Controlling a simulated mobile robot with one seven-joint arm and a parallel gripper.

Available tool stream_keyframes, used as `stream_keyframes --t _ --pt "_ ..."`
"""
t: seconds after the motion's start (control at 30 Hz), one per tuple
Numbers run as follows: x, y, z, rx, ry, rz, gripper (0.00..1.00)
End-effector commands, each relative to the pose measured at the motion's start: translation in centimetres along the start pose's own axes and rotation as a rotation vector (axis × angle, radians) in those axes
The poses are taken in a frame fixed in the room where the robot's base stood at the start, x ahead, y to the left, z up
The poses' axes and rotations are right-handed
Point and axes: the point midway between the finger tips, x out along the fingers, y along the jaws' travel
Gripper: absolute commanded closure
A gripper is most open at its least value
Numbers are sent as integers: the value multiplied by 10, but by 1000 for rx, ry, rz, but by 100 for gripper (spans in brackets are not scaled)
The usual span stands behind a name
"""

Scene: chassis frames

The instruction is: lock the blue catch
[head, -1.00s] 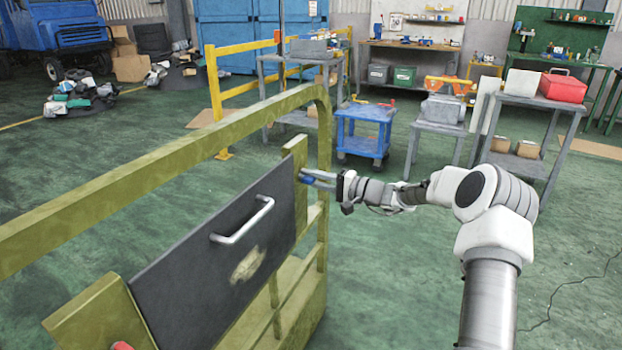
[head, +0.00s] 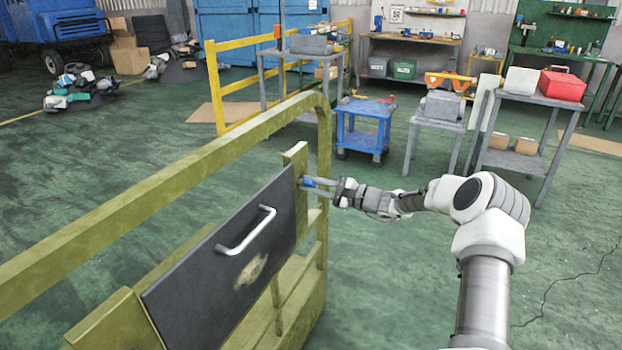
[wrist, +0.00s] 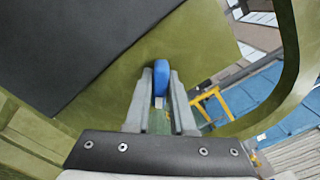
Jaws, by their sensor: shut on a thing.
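The blue catch (head: 309,182) is at the right edge of a dark panel (head: 222,268) with a light bar handle (head: 246,231). The panel sits in an olive frame (head: 170,172). My gripper (head: 312,184) reaches in from the right and is shut on the catch. In the wrist view the blue catch (wrist: 161,78) stands upright between the two grey fingers of my gripper (wrist: 162,88), against the olive post. The dark panel (wrist: 75,45) is to its left there. The catch's base is partly hidden by the fingers.
The olive top rail curves down close beyond my gripper. A blue cart (head: 364,128), a grey stand (head: 438,122) and a table with a red box (head: 562,85) stand farther back.

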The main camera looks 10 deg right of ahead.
Motion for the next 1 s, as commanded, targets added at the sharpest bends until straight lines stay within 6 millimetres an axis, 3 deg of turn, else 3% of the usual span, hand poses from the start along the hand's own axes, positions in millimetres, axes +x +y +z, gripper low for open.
stream_keyframes --t 0.6,1.0 --pt "0 -2 1 566 1 0 100" --pt "0 0 0 787 1 0 100"
